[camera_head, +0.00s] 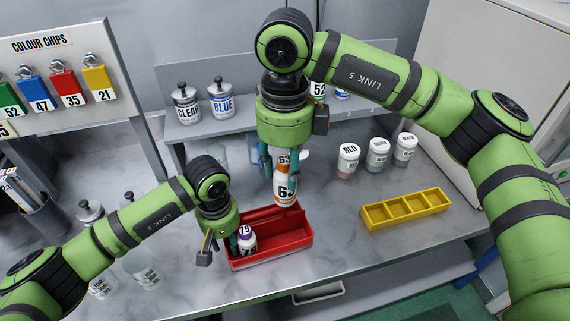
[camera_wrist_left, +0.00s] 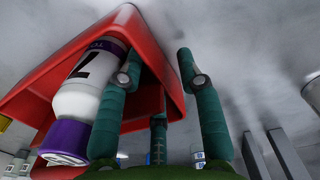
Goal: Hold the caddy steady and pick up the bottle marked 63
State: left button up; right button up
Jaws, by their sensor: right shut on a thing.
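The bottle marked 63 (camera_head: 285,190), white with orange, is upright in my right gripper (camera_head: 282,174), whose fingers are shut on it. It is over the back part of the red caddy (camera_head: 295,240); I cannot tell whether its base is clear of the caddy. My left gripper (camera_head: 231,243) is at the caddy's left end, fingers pointing down. In the left wrist view its fingers (camera_wrist_left: 160,85) are spread around a red caddy wall (camera_wrist_left: 60,65), with a gap on the right side. A white bottle marked 79 with a purple cap (camera_head: 246,239) stands in the caddy beside my left fingers.
A yellow compartment tray (camera_head: 406,208) lies to the right. Jars marked RED (camera_head: 347,160) and others stand behind it. CLEAR (camera_head: 187,105) and BLUE (camera_head: 221,98) tins are on the back shelf. Clear bottles (camera_head: 145,268) stand at front left. The counter between caddy and tray is free.

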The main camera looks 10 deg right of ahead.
pick_arm(q)
jog(key=shift+r, duration=0.15)
notch_tip(320, 180, up, 12)
jog(key=shift+f, duration=0.1)
dwell(0.3)
